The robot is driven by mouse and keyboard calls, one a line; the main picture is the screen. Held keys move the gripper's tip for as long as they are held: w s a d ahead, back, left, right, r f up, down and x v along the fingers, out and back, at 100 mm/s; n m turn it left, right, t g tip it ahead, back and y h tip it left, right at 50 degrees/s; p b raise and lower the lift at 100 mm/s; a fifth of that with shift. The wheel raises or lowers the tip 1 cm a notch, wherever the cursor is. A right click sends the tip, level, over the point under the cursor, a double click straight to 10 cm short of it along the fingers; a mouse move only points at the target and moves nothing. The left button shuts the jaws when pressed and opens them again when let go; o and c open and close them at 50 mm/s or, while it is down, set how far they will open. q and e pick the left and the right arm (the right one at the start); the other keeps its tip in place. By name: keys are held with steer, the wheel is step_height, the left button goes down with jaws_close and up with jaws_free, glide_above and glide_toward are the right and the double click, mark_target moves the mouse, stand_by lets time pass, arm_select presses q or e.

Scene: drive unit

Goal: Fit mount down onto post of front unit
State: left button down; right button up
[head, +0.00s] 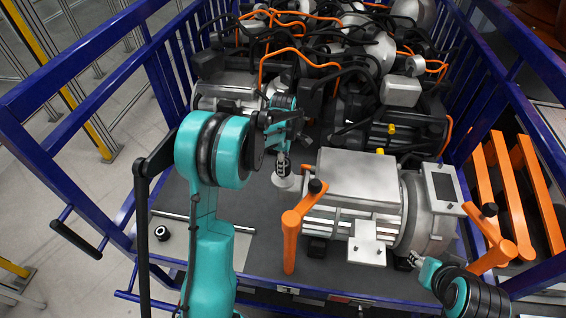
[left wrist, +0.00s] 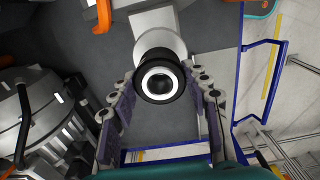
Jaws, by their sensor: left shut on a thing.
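The mount (left wrist: 160,78), a round part with a black collar, a bright ring and a pale round base, is between the fingers of my left gripper (head: 283,160) in the left wrist view. In the head view its pale base (head: 286,183) shows below my left gripper, just left of the front unit. The front unit (head: 360,177) is a silver drive with a flat-topped housing. I cannot make out its post for certain. My right gripper (head: 414,260) is low at the front unit's right front side; its fingers are small and partly hidden.
An orange upright with a black knob (head: 293,240) stands at the front unit's left, another orange bar (head: 490,258) at its right. More drives and orange cables fill the back. A blue cage rail (head: 90,85) borders the left. A black round part (head: 162,232) lies front left.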

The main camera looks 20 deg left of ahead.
arm_select(q)
steer(key=shift+f, duration=0.15)
steer(key=shift+f+b, duration=1.55)
steer(key=shift+b, duration=0.05)
steer(key=c, duration=0.7)
jaws_free()
step_height(320, 180, up, 12)
steer(key=shift+r, duration=0.1)
